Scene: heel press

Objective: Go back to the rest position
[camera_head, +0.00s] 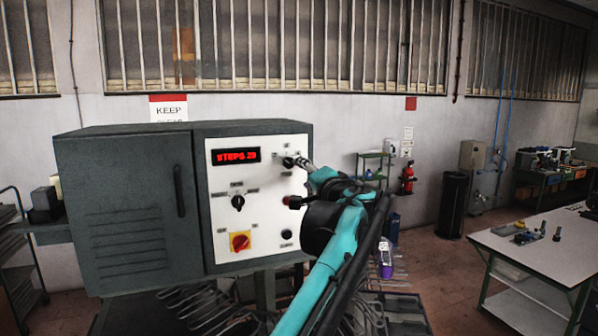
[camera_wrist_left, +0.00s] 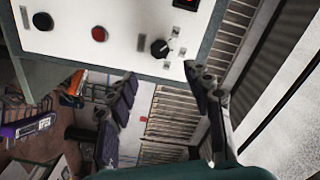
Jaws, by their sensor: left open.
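My left gripper (camera_head: 300,163) is at the upper right of the white control panel (camera_head: 262,193), close to a black knob (camera_head: 288,162). In the left wrist view my left gripper (camera_wrist_left: 162,82) is open, its two fingers spread and nothing between them. The knob (camera_wrist_left: 160,47) shows just beyond the gap between the fingertips, apart from them in that picture. My teal left arm (camera_head: 335,255) crosses the head view from the bottom. My right gripper is in neither view.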

